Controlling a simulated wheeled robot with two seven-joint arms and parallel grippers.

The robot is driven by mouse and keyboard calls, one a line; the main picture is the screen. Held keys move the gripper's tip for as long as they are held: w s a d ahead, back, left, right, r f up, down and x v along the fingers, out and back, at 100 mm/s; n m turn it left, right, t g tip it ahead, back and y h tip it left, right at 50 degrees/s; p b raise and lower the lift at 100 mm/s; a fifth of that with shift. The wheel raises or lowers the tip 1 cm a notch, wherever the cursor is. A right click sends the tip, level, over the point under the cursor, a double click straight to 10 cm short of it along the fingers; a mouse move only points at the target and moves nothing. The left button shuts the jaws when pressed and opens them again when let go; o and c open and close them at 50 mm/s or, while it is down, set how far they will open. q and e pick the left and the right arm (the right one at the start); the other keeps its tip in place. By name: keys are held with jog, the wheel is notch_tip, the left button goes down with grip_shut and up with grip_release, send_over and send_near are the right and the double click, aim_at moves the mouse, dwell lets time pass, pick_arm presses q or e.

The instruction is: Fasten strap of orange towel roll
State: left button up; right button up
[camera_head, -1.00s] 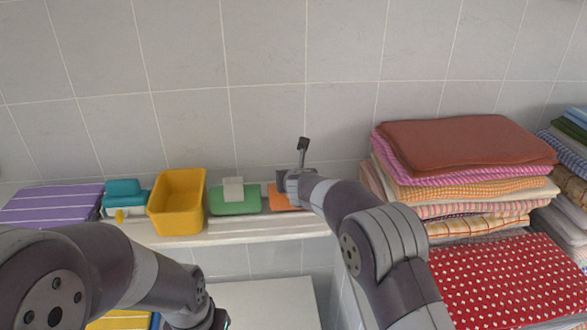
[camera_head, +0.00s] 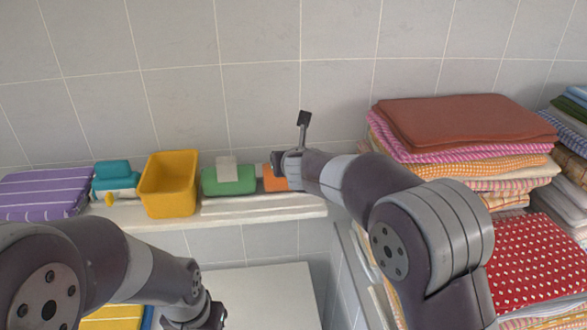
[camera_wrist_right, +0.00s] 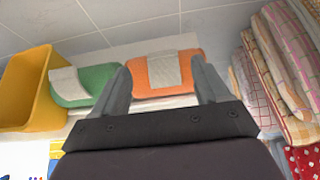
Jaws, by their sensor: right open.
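The orange towel roll (camera_head: 268,180) lies on the white shelf, mostly hidden behind my right gripper (camera_head: 284,168) in the head view. In the right wrist view the orange roll (camera_wrist_right: 143,78) shows whole from the front, with a pale strap (camera_wrist_right: 171,72) draped across its middle. I cannot tell whether the strap is fastened. My right gripper (camera_wrist_right: 161,76) is open and empty, its fingers pointing at the roll on either side of the strap. My left gripper (camera_head: 212,318) is low at the bottom edge of the head view, its fingers not clear.
A green roll with a pale strap (camera_head: 230,180) lies left of the orange one. Further left are a yellow bin (camera_head: 168,185), a teal-and-white item (camera_head: 114,180) and a purple striped towel (camera_head: 42,193). Folded towels (camera_head: 455,125) are stacked at right. A tiled wall stands behind.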

jog(key=v, duration=0.4)
jog(key=s+d+f+n+g+b, duration=0.3)
jog(key=s+d+f+n+b, duration=0.2)
jog(key=s+f+n, duration=0.5)
jog(key=s+d+f+n+g+h+b, duration=0.1)
jog(key=s+d+f+n+g+b, duration=0.3)
jog(key=s+d+f+n, duration=0.5)
jog(key=s+d+f+n+g+h+b, duration=0.1)
jog(key=s+d+f+n+g+b, duration=0.2)
jog(key=s+d+f+n+b, duration=0.4)
jog(key=s+d+f+n, duration=0.1)
jog(key=s+f+n, duration=0.3)
jog(key=f+n, duration=0.4)
jog(key=shift+s+f+g, duration=0.15)
jog(key=shift+f+g, duration=0.25)
jog(key=shift+f, duration=0.05)
